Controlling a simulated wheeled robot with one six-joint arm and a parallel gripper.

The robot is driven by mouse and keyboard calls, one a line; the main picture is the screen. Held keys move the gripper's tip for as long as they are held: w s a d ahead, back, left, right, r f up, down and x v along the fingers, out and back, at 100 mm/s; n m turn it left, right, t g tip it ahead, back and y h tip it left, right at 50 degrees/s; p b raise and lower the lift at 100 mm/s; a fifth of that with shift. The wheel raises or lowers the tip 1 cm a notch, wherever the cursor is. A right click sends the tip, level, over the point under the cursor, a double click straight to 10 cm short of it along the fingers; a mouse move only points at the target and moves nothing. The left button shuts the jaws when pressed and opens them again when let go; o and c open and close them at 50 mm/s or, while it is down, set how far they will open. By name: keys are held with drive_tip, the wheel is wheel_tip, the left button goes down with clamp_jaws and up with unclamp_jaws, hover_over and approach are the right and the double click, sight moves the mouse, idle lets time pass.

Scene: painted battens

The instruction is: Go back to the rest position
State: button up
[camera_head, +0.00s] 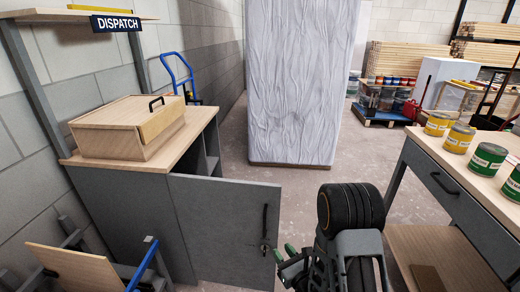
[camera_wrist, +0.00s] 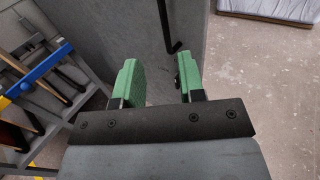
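My gripper (camera_head: 284,254) is at the lower middle of the head view, close to the open grey cabinet door (camera_head: 225,225). In the wrist view its two green fingers (camera_wrist: 160,82) are apart with nothing between them. The door's dark bar handle (camera_head: 265,222) is just beyond the fingertips, and its lower end (camera_wrist: 173,38) shows in the wrist view. I cannot tell whether a finger touches the door. The door stands swung out from the cabinet under the dispatch shelf.
A wooden box (camera_head: 128,130) sits on the cabinet top. A rack (camera_wrist: 45,85) with blue and yellow parts is at left. A bench (camera_head: 440,160) with several paint tins is at right. A wrapped tall load (camera_head: 300,80) stands behind. Bare floor (camera_head: 310,185) lies between.

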drive_tip(key=s+a+r+n+g+y+p, duration=0.2)
drive_tip(key=s+a+r+n+g+y, duration=0.1)
drive_tip(key=s+a+n+g+y, duration=0.8)
drive_tip(key=s+d+r+n+g+h+p, duration=0.3)
drive_tip(key=s+r+n+g+h, duration=0.1)
drive_tip(key=n+g+h, duration=0.3)
drive_tip(key=d+r+n+h+p, duration=0.8)
drive_tip(key=d+r+n, duration=0.2)
drive_tip(key=r+n, duration=0.15)
drive_tip(key=d+r+n+t+h+p, duration=0.1)
drive_tip(key=d+r+t+p, duration=0.1)
drive_tip(key=r, duration=0.7)
drive_tip(key=d+r+n+t+h+p, duration=0.1)
drive_tip(key=d+r+t+h+p, duration=0.1)
drive_tip(key=r+p, duration=0.3)
wheel_tip(320, 180, up, 4)
drive_tip(key=shift+w+f+t+h, duration=0.15)
drive_tip(key=shift+w+t+h, duration=0.2)
drive_tip(key=shift+t, duration=0.35)
drive_tip(key=shift+d, duration=0.2)
